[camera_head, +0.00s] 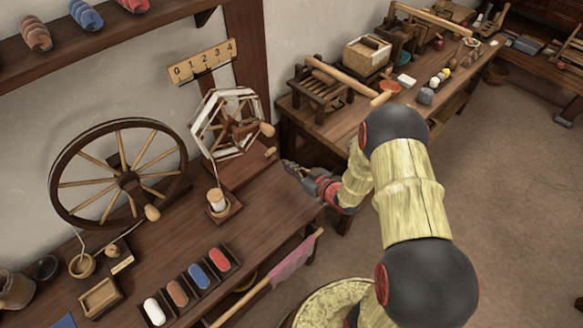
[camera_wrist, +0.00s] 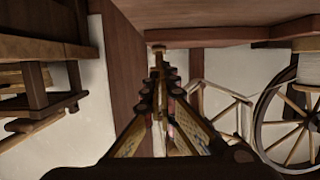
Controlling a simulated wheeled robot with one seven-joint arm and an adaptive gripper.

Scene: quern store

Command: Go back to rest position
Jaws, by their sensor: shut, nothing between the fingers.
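My gripper (camera_head: 296,172) is at the right end of the front table (camera_head: 262,222), close to its far right corner. In the wrist view my gripper (camera_wrist: 158,75) points ahead with its fingers together and nothing between them. In the head view my arm reaches in from the lower right, and the fingertips are small and dark against the wood. I cannot tell whether the fingertips touch the table.
A skein winder (camera_head: 226,122) stands just left of my gripper, with a spool (camera_head: 216,200) before it. A spinning wheel (camera_head: 128,180) stands further left. Colored rolls (camera_head: 198,276) lie at the front edge. A second table (camera_head: 345,130) stands behind. Floor at right is clear.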

